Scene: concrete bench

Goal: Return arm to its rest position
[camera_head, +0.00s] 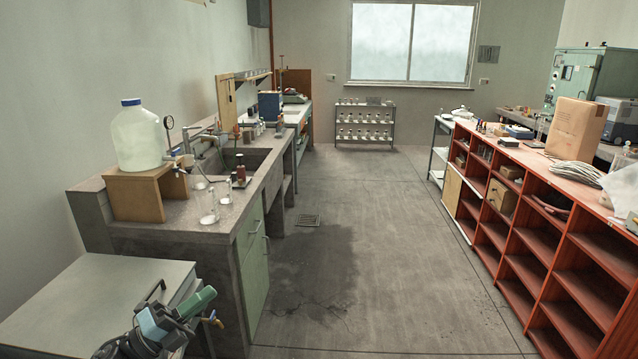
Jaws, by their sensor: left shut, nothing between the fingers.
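My left gripper (190,314) shows at the bottom left, partly cut off by the lower edge. It has dark parts with blue and green pieces. It looks shut and empty, in front of the right edge of a grey-topped cabinet (90,300). Whether it touches the cabinet I cannot tell. My right gripper is not in view.
A concrete bench (180,215) with a sink stands behind the cabinet. On it are a large jug (138,138) on a wooden stand (135,195) and glass flasks (208,213). Red shelving (545,225) runs along the right. The floor (380,240) between is clear.

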